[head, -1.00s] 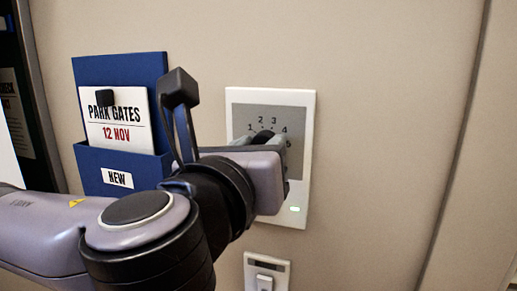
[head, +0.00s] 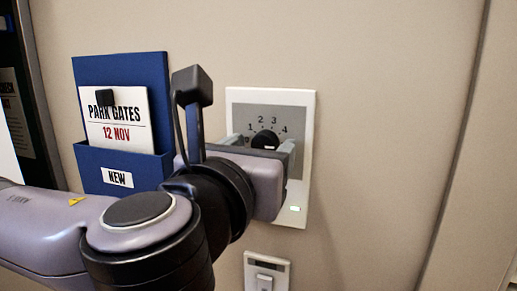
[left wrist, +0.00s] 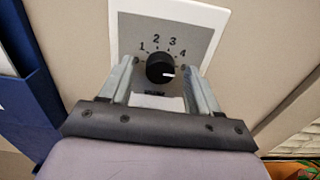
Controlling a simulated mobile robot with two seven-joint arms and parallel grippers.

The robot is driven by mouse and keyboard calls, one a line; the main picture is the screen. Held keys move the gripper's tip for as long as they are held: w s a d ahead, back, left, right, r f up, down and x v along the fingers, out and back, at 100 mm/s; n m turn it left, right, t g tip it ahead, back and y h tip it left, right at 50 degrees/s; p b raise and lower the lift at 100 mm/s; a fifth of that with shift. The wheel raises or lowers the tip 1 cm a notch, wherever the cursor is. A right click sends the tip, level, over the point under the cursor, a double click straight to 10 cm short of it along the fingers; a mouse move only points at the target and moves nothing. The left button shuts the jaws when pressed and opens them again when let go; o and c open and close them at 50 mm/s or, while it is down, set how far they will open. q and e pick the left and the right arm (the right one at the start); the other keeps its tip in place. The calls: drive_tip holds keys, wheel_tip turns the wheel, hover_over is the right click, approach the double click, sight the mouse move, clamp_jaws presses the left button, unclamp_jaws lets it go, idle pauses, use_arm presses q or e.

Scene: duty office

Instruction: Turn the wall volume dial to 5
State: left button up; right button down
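The volume dial is a round black knob (head: 265,140) on a grey face in a white wall panel (head: 302,175). It also shows in the left wrist view (left wrist: 157,66), where its white pointer mark points right, a little below the 4. Numerals 1 to 4 are readable; the 5 is hidden, seemingly behind a finger. My left gripper (head: 263,146) is open, its fingers on either side of the knob with gaps showing in the left wrist view (left wrist: 160,78). It holds nothing. My right gripper is not in view.
A blue wall holder (head: 120,67) with a "PARK GATES 12 NOV" card (head: 118,118) hangs to the left, near my arm. A wall switch (head: 265,282) sits below. The wall to the right is bare.

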use_arm(q)
drive_tip(key=b+v, duration=0.1)
drive_tip(key=v, duration=0.6)
drive_tip(key=shift+b, duration=0.4)
